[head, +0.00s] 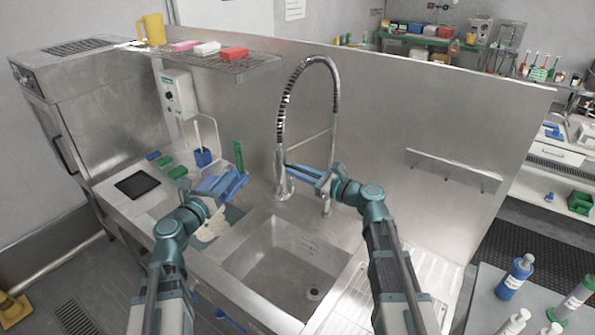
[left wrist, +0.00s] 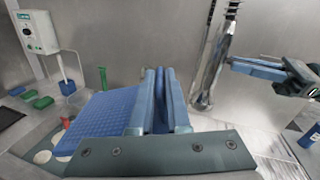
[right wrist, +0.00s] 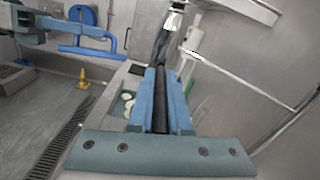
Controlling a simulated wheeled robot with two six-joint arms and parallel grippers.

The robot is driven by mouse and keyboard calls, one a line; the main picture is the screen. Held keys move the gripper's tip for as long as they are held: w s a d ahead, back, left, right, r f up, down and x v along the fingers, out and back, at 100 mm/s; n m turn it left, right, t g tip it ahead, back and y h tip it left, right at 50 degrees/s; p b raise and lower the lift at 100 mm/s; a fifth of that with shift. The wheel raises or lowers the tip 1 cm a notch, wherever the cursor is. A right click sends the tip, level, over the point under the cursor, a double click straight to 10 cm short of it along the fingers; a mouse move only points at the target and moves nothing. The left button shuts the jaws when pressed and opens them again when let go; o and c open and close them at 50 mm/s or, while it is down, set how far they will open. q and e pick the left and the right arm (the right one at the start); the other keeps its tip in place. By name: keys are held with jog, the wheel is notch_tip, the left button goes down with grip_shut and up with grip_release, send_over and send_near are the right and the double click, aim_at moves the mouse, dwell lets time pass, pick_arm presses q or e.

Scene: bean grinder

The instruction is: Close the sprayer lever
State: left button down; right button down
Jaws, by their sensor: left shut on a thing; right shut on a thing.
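The sprayer (head: 283,172) hangs on a coiled hose over the back of the sink (head: 290,262). It also shows in the left wrist view (left wrist: 213,75). My right gripper (head: 292,169) reaches it from the right and is shut on it. In the right wrist view a dark, narrow part of the sprayer (right wrist: 160,105) runs between the fingers. I cannot tell whether this is the lever or the handle. My left gripper (head: 238,178) is left of the sprayer, apart from it, shut on a flat blue textured piece (left wrist: 95,120).
A blue cup with a brush (head: 203,157) and a green upright item (head: 238,155) stand on the counter behind my left gripper. A dispenser (head: 178,93) hangs on the wall. A wire shelf (head: 245,65) overhangs at upper left. The sink basin is open below my grippers.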

pick_arm(q)
jog(key=shift+r, duration=0.1)
jog(key=shift+r+p, duration=0.7)
jog(key=shift+p, duration=0.1)
pick_arm(e)
jog(key=shift+r, duration=0.3)
pick_arm(q)
jog(key=shift+r, duration=0.1)
pick_arm(e)
jog(key=shift+f+h, duration=0.1)
jog(key=shift+h, duration=0.2)
jog(key=shift+f, duration=0.1)
jog(key=c, duration=0.9)
grip_release()
jog(key=shift+o, duration=0.2)
pick_arm(q)
jog(key=shift+r+p, duration=0.2)
jog(key=shift+p, duration=0.1)
pick_arm(e)
jog(key=v, duration=1.2)
